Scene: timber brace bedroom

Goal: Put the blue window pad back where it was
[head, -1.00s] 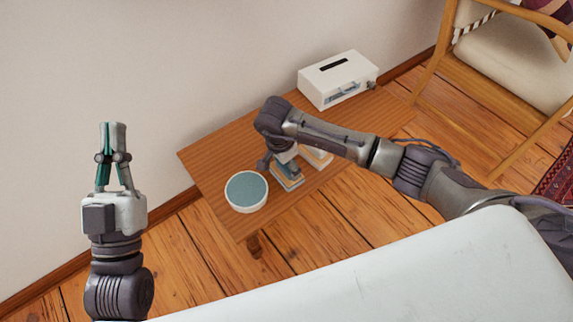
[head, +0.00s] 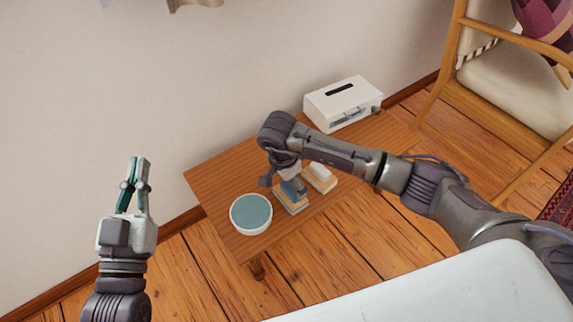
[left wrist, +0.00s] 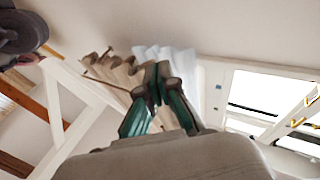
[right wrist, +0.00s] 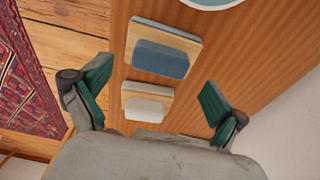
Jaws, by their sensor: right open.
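The blue window pad (head: 293,194), a blue block on a pale wooden backing, lies on the low wooden table between a round teal-topped dish and a white pad. It also shows in the right wrist view (right wrist: 160,58). My right gripper (head: 280,174) hangs above the table just behind the blue pad; its fingers are partly hidden by its wrist. In the right wrist view its fingers (right wrist: 156,78) are spread and empty, with both pads beyond and between them. My left gripper (head: 137,163) points up, empty, by the wall at left; its fingertips (left wrist: 158,68) are together.
The table (head: 220,185) also holds the round dish (head: 251,213), the white pad (head: 319,178) on wood and a white box (head: 343,104) at the back. A wooden chair (head: 490,90) stands at right. A white surface (head: 430,292) fills the front right. A patterned rug (right wrist: 35,75) lies nearby.

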